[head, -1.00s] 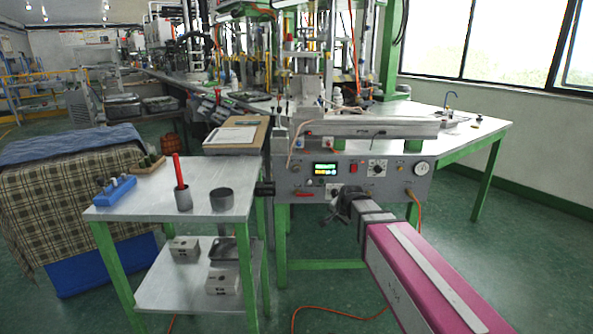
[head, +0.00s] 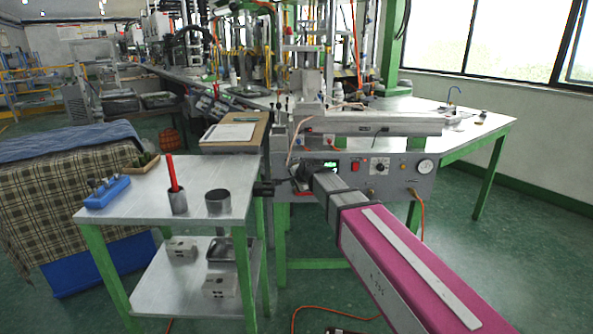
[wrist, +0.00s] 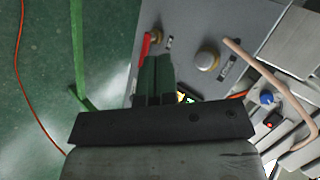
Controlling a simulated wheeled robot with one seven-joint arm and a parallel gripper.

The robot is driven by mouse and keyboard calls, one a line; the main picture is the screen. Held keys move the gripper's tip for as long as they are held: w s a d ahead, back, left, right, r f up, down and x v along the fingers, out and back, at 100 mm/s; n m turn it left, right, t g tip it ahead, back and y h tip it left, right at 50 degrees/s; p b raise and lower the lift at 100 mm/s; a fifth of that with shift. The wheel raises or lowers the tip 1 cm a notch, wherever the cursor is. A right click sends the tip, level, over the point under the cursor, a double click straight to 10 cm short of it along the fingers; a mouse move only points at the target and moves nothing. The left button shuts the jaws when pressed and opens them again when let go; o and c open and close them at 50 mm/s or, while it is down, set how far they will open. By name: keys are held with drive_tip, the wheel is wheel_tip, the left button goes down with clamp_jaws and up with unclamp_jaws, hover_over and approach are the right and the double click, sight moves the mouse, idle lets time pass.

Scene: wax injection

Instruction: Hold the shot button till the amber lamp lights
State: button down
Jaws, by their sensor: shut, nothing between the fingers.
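The grey machine panel (head: 385,185) carries several controls and a lit display (head: 330,163). My gripper (head: 299,172) is at the panel's left part and hides some controls there in the head view. In the wrist view my gripper (wrist: 155,58) is shut and empty, its dark fingers over the panel face. A round silver button (wrist: 207,58) with a label beside it lies right of the fingertips, apart from them in the picture. I cannot tell for sure that it is the shot button. No lit amber lamp can be made out.
A red lever (wrist: 145,45) sits just left of my fingertips. A blue button (wrist: 267,97) and a red one (wrist: 270,124) lie farther right. A metal side table (head: 140,200) with cups stands left of the machine. An orange hose (wrist: 20,60) lies on the floor.

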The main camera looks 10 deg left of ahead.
drive_tip(key=w+a, duration=0.2)
drive_tip(key=w, duration=0.6)
drive_tip(key=shift+w, duration=0.25)
drive_tip(key=shift+w+a, duration=0.1)
drive_tip(key=shift+a, duration=0.05)
idle(2.0)
drive_tip(key=shift+w, duration=0.3)
drive_tip(key=shift+w+a, duration=0.2)
drive_tip(key=shift+w, duration=0.3)
idle(0.8)
drive_tip(key=shift+s, duration=0.15)
idle(2.5)
drive_tip(key=shift+s+d, duration=0.25)
drive_tip(key=shift+s, duration=0.5)
